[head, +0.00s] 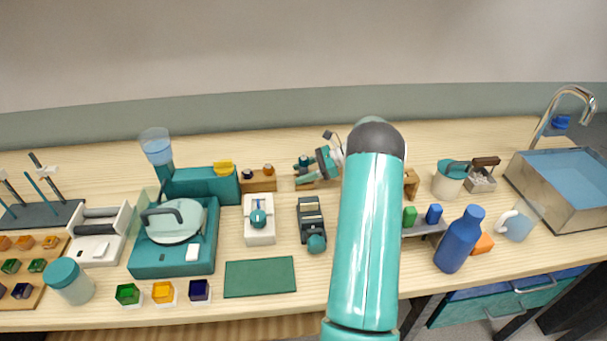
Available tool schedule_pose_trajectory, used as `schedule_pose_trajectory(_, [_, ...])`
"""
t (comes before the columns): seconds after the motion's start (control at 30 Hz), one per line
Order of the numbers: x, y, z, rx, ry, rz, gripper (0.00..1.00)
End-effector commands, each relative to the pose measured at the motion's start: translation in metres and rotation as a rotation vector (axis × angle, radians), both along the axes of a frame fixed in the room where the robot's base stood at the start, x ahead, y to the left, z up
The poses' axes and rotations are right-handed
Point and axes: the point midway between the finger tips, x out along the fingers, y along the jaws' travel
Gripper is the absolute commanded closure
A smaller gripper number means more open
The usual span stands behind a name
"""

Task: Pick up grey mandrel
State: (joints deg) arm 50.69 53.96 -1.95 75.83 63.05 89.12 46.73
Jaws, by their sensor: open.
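I cannot pick out the grey mandrel with certainty. A dark rack (45,215) at the far left holds several thin upright rods. One rod with a greyish shaft (38,163) leans there, and a teal one (36,186) stands in front of it. My arm reaches up over the middle of the bench, and its teal link hides what lies behind it. My gripper is not visible; it may be behind the arm. A small teal tool (322,163) shows on a wooden block, just left of the arm's dark joint.
A teal machine with a round lid (172,222), a green mat (260,277) and a dark handheld device (311,220) fill the left and centre. A blue bottle (459,240), a mug (516,226) and a sink (560,190) stand right. Small coloured cubes line the front left edge.

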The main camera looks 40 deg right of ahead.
Motion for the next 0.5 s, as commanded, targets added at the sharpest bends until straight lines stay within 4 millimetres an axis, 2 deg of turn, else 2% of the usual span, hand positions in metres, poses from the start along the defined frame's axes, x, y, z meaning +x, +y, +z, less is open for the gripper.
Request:
schedule_pose_trajectory(0.1, [0.0073, 0.0107, -0.0054, 0.000, 0.000, 0.000, 0.49])
schedule_pose_trajectory(0.33, [0.0082, 0.0116, -0.0059, -0.001, -0.001, -0.001, 0.49])
schedule_pose_trajectory(0.5, [0.0081, 0.0116, -0.0059, -0.001, -0.001, -0.001, 0.82])
